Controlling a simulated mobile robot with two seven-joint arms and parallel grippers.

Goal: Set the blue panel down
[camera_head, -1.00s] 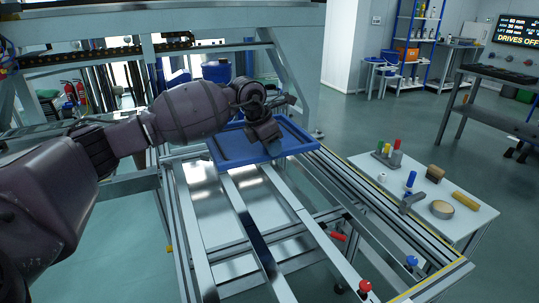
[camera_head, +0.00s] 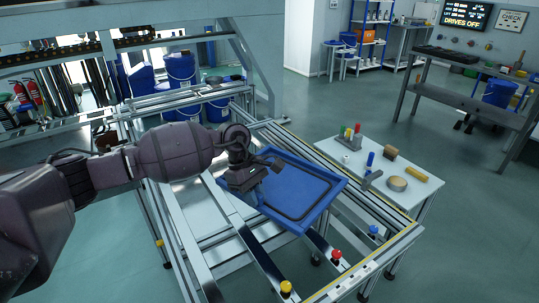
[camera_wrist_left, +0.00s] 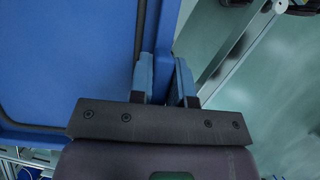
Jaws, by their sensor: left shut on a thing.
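The blue panel (camera_head: 305,188) is a flat tray-like plate with a raised rim and a dark line inside it. In the head view it lies over the rails of the metal fixture (camera_head: 215,207), near the right-hand rail. I cannot tell whether it touches the rails. My left gripper (camera_head: 246,180) is shut on the panel's left edge. In the left wrist view the fingers (camera_wrist_left: 166,82) pinch that edge, and the panel (camera_wrist_left: 65,65) fills the left side. My right gripper is not in view.
Yellow (camera_head: 286,287), red (camera_head: 337,254) and blue (camera_head: 374,230) knobs stand along the fixture's near end. A white side table (camera_head: 400,200) with tools and a tape roll (camera_head: 397,184) stands to the right. Blue buckets (camera_head: 182,70) stand behind. Open floor lies beyond.

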